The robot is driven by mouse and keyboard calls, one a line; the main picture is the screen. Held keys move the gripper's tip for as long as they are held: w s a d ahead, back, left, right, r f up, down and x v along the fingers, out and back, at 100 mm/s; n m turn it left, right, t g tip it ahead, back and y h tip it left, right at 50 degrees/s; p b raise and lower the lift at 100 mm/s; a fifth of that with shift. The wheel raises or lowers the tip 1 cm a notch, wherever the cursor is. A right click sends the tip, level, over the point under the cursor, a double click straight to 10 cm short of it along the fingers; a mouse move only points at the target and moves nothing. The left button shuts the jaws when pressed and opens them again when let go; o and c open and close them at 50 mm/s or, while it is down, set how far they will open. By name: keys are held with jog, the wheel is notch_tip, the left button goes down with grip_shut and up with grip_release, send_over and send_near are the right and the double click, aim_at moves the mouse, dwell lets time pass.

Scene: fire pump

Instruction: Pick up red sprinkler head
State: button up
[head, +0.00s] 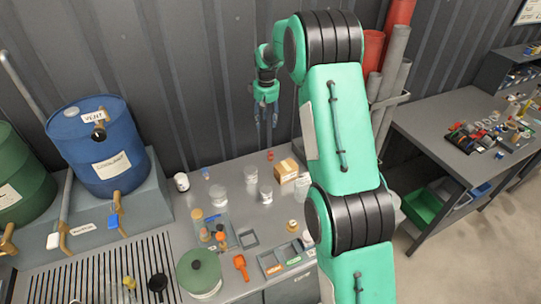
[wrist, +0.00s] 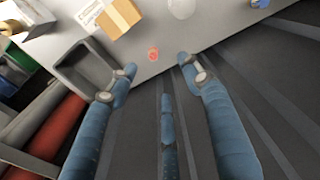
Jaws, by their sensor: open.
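A small red sprinkler head (head: 270,156) stands on the grey bench near its back edge, left of a cardboard box. It also shows in the wrist view (wrist: 153,54), on the bench just beyond the fingertips and between them. My gripper (head: 267,112) hangs above the back of the bench, in front of the ribbed wall, with its fingers pointing down. In the wrist view my gripper (wrist: 157,70) has its blue fingers spread wide with nothing between them. It is apart from the sprinkler head.
The cardboard box (head: 287,170) stands close to the right of the sprinkler head. Clear jars (head: 251,174) stand to its left. The ribbed wall (head: 200,60) rises behind the bench. A blue drum (head: 97,150) stands at the left. Red and grey pipes (head: 392,60) stand at the right.

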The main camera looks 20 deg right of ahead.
jog(key=p, duration=0.2)
send_over(271, 152)
notch_tip(271, 152, down, 13)
jog(key=shift+w+d+f+g, duration=0.1)
jog(key=shift+w+d+g, duration=0.1)
jog(key=shift+g, duration=0.2)
jog(key=shift+a+f, duration=0.1)
jog(key=shift+f, duration=4.15)
jog(key=shift+f, duration=0.1)
jog(key=shift+a+f+p, duration=0.1)
jog(key=shift+f+p, duration=0.2)
jog(key=shift+f, duration=2.2)
grip_shut()
